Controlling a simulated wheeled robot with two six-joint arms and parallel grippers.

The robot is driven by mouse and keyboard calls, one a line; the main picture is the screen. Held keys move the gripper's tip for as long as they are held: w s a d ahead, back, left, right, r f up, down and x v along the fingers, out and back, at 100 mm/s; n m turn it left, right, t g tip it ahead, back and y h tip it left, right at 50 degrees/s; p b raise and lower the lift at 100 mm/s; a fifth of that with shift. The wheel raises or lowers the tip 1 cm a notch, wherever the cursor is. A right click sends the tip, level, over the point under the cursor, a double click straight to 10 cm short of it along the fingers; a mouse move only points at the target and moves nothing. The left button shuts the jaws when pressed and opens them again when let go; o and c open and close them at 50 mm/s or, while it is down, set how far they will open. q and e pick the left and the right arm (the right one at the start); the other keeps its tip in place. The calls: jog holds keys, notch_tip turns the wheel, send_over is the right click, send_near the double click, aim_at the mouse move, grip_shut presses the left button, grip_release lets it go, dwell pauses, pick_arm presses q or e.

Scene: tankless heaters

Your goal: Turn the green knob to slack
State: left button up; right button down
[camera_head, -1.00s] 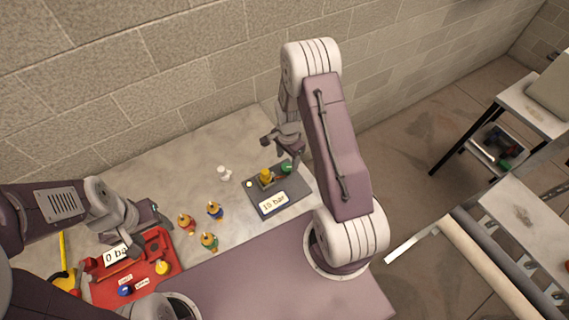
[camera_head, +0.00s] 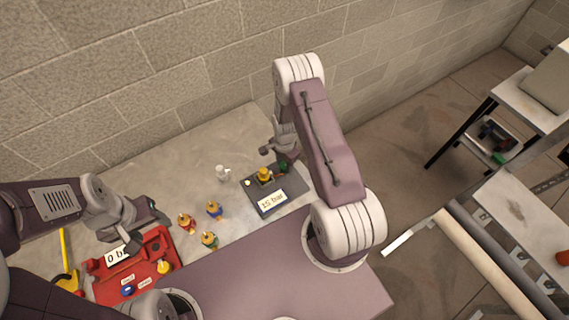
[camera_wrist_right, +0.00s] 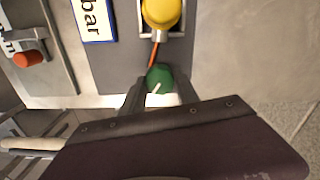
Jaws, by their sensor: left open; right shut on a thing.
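The green knob (camera_wrist_right: 160,78) is round with a white pointer line, and sits near a yellow knob (camera_wrist_right: 162,12) on a grey panel (camera_wrist_right: 110,60). In the head view the green knob (camera_head: 283,167) is partly hidden by my right gripper (camera_head: 278,150). In the right wrist view my right gripper (camera_wrist_right: 158,92) has its fingers on both sides of the green knob, shut on it. The panel's label (camera_head: 271,201) reads "15 bar". My left gripper (camera_head: 145,228) is open and empty above a red panel (camera_head: 165,243).
Several small coloured valve pieces (camera_head: 214,208) stand between the two panels. A brick wall (camera_head: 150,70) bounds the back of the table. The back left of the tabletop is clear.

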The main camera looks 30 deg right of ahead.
jog(key=n+b, duration=0.1)
jog(key=n, duration=0.2)
jog(key=shift+f+b, duration=0.15)
jog(key=shift+b, duration=0.25)
jog(key=n+b, duration=0.1)
jog(key=n, duration=0.2)
jog(key=shift+n, duration=0.3)
jog(key=n+b, duration=0.1)
jog(key=n, duration=0.2)
jog(key=shift+n+b, duration=0.3)
jog(key=shift+b, duration=0.05)
jog(key=n+b, duration=0.1)
jog(key=n, duration=0.3)
jog(key=shift+n, duration=0.3)
jog(key=n+b, duration=0.1)
jog(key=n, duration=0.3)
jog(key=shift+n+b, duration=0.5)
jog(key=shift+n, duration=1.8)
